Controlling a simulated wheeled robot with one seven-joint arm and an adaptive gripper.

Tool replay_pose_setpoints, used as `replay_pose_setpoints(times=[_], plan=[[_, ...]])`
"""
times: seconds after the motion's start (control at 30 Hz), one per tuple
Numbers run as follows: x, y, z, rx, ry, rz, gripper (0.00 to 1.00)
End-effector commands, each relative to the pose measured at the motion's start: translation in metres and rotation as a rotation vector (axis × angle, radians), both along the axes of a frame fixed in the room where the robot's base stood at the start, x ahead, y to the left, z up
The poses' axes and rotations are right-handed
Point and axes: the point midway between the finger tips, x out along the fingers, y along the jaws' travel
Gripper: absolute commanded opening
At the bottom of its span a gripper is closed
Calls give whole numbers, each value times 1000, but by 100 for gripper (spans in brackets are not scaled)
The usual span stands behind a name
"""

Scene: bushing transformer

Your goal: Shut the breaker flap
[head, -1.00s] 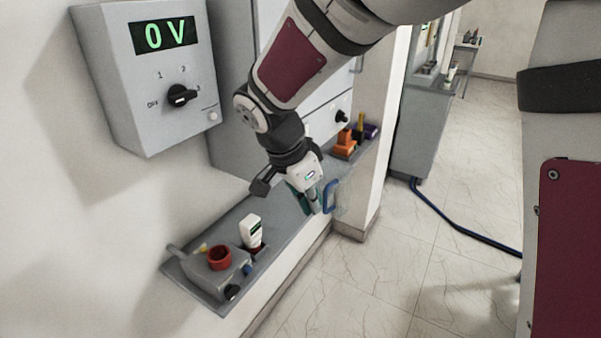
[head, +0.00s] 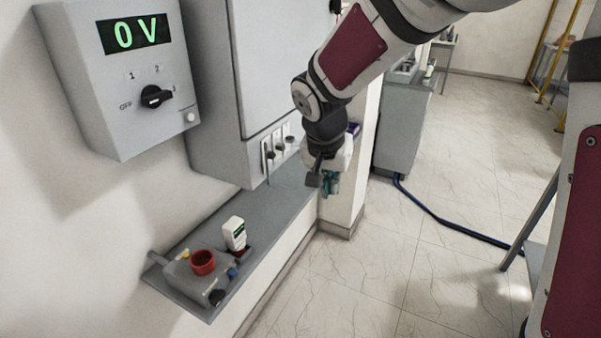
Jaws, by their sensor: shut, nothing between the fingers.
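The grey cabinet (head: 262,70) hangs on the wall, and a row of breakers (head: 280,149) with dark switches shows low on its front. A breaker flap cannot be made out clearly. A thin dark upright edge stands at the left of the breakers, and I cannot tell if it belongs to the flap. My gripper (head: 330,186) points down to the right of the breakers, apart from them, over the right part of the shelf. Its teal fingers are shut and appear empty. The arm and gripper hide part of the cabinet and shelf behind them.
The grey shelf (head: 196,300) runs below the cabinet. A grey device with a red ring (head: 203,262) and a white meter (head: 234,233) stand on its near end. A control box (head: 115,75) reads 0 V.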

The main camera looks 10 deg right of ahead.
Motion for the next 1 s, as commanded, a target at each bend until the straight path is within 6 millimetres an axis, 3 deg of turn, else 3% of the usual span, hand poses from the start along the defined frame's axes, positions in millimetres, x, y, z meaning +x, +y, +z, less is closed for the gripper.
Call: replay_pose_setpoints(times=[0.23,0.5,1.0], plan=[[34,-28,-1,1,-2,215,0],[73,-45,-2,2,-1,461,0],[155,-49,-3,2,-2,933,0]])
